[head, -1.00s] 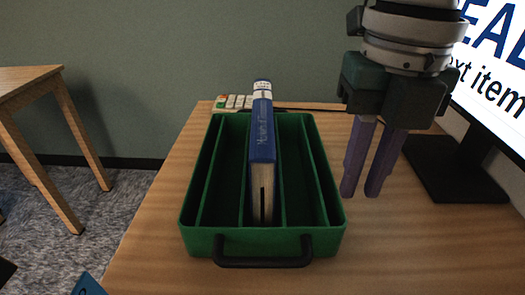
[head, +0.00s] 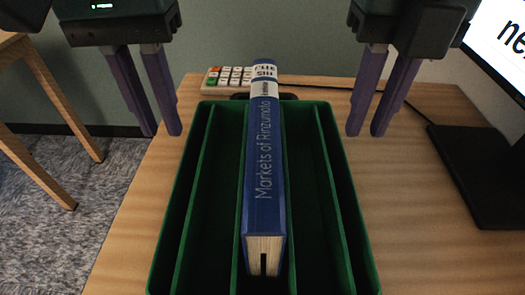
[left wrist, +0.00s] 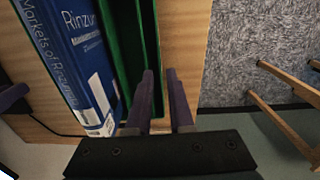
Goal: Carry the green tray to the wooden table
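The green tray (head: 331,180) lies on a wooden desk and has long compartments. A blue book (head: 262,165) stands spine up in its middle compartment. In the head view my left gripper (head: 160,132) hangs open beyond the tray's far left corner. My right gripper (head: 366,133) hangs at the tray's far right side, with a gap between its fingers. Neither holds anything. In the left wrist view the fingers (left wrist: 165,128) are apart, close to the edge of the green tray (left wrist: 146,40). The wooden table (head: 20,150) stands at the far left, partly out of view.
A keypad (head: 228,78) lies behind the tray, with a dark cable running right. A monitor on a black stand (head: 480,175) is on the desk's right. Carpeted floor (head: 95,200) separates the desk from the wooden table.

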